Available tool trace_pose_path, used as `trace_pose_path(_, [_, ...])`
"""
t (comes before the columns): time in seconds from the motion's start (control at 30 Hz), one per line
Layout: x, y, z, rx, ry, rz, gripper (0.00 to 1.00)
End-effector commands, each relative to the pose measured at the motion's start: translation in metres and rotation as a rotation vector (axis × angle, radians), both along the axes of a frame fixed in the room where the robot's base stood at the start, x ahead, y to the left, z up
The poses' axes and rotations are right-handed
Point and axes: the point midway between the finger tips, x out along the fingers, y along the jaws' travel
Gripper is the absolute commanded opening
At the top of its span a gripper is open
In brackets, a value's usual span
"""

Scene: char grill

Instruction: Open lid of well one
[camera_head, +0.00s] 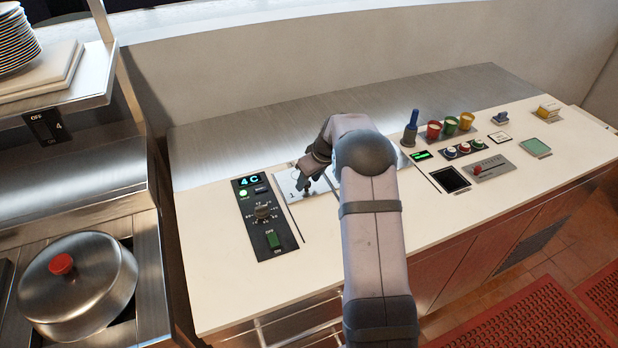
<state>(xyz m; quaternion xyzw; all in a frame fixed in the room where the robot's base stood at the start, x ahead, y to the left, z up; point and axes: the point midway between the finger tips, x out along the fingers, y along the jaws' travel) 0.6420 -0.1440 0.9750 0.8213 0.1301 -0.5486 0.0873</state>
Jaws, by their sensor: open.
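The lid of well one (289,188) is a flat metal plate set in the white counter, marked "1", just right of the black control panel. My gripper (304,188) is over this lid, pointing down and to the left. Its fingers are open, and I see nothing held between them. I cannot tell whether the fingertips touch the lid or its handle. My arm and gripper hide the right part of the lid and much of the area beyond it.
The control panel (264,216) shows "4C" and has a knob and a green switch. To the right are a blue-handled item (411,128), coloured cups (450,125) and a black square (450,179). A domed pot lid (78,285) is at lower left. The front counter strip is clear.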

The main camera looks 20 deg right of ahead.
Motion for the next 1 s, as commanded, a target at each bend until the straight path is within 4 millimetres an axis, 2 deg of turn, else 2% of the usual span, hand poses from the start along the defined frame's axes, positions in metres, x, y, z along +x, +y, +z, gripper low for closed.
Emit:
trace_pose_path(0.23, [0.0, 0.0, -0.001, 0.0, 0.0, 0.0, 0.4])
trace_pose_path(0.4, [0.0, 0.0, -0.001, 0.0, 0.0, 0.0, 0.0])
trace_pose_path(0.67, [-0.005, 0.0, -0.001, 0.0, 0.0, -0.001, 0.0])
trace_pose_path(1.0, [-0.052, -0.002, -0.003, -0.001, -0.001, -0.002, 0.0])
